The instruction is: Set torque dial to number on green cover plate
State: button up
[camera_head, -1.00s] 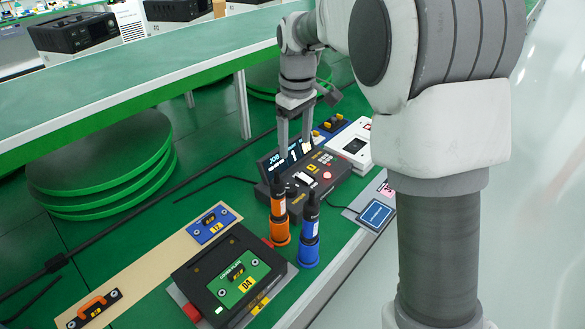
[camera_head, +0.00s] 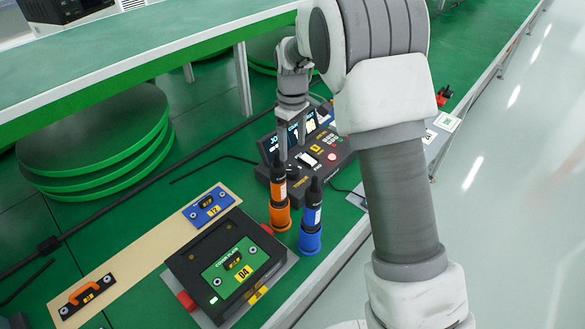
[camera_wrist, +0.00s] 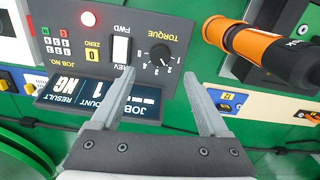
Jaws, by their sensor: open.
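The torque dial (camera_wrist: 160,57) is a small black knob on a dark control box, ringed by small white numbers, under the word TORQUE in the wrist view. Its exact setting is too small to read surely. My gripper (camera_wrist: 159,76) is open and empty, its fingertips on either side of the dial's lower edge in the picture; I cannot tell whether they touch the panel. In the head view, my gripper (camera_head: 292,148) is over the control box (camera_head: 335,160). The green cover plate (camera_head: 228,270) lies on a black case with a yellow label reading 04.
An orange screwdriver (camera_head: 279,208) and a blue one (camera_head: 311,225) stand upright close in front of the control box. The orange one is near my gripper in the wrist view (camera_wrist: 255,48). Beside the dial are a FWD/REV switch (camera_wrist: 121,50) and a tilted display (camera_wrist: 100,97).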

aim_at(293, 170)
notch_tip(293, 170, down, 8)
jog(key=shift+f+b, duration=0.2)
jog(key=shift+b, duration=0.2)
grip_shut()
